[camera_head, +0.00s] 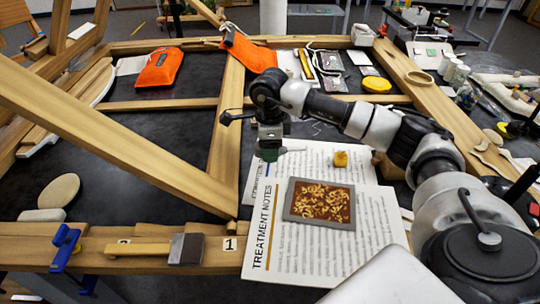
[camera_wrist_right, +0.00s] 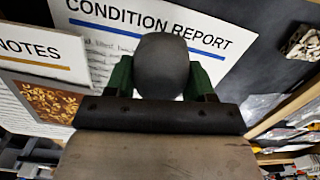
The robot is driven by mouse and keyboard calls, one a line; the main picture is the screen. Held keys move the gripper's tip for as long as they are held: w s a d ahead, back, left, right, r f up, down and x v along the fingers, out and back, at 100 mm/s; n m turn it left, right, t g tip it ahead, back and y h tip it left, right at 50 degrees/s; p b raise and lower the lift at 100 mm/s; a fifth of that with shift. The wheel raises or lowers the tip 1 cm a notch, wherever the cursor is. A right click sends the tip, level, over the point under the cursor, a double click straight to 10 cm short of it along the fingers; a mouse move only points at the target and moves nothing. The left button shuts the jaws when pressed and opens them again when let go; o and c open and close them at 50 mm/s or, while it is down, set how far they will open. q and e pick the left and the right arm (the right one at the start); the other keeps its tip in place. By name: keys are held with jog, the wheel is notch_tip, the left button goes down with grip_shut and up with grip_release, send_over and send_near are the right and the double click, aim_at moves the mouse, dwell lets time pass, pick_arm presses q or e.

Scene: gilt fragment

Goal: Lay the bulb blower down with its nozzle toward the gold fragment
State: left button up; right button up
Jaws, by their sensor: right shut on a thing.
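My right gripper (camera_head: 269,146) is above the back left part of the printed sheets. In the right wrist view, its green fingers are shut on the bulb blower (camera_wrist_right: 162,66), a dark grey rounded bulb, from both sides. The blower's nozzle does not show in that view, and I cannot tell which way it points. The gold fragment (camera_head: 321,203), a brown panel with gold flakes on a grey backing, lies on the Treatment Notes sheet (camera_head: 266,250). It also shows in the right wrist view (camera_wrist_right: 50,101), left of the blower. My left gripper is not in view.
A Condition Report sheet (camera_wrist_right: 225,40) lies under the blower. A small yellow block (camera_head: 341,159) sits on the paper behind the fragment. Wooden frame bars (camera_head: 225,130) rise on the left. A wooden-handled brush (camera_head: 185,248) lies at the front. Orange pouches (camera_head: 160,69) lie at the back.

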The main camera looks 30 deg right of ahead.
notch_tip(320, 180, down, 4)
jog(key=shift+s+r, duration=0.1)
jog(key=shift+r, duration=0.15)
jog(key=shift+f, duration=0.2)
jog(key=o, duration=0.9)
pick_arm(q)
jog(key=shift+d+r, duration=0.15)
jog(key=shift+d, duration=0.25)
pick_arm(e)
jog(key=shift+r, duration=0.3)
notch_tip(320, 180, up, 12)
jog(key=shift+f+b, duration=0.1)
jog(key=shift+b, duration=0.25)
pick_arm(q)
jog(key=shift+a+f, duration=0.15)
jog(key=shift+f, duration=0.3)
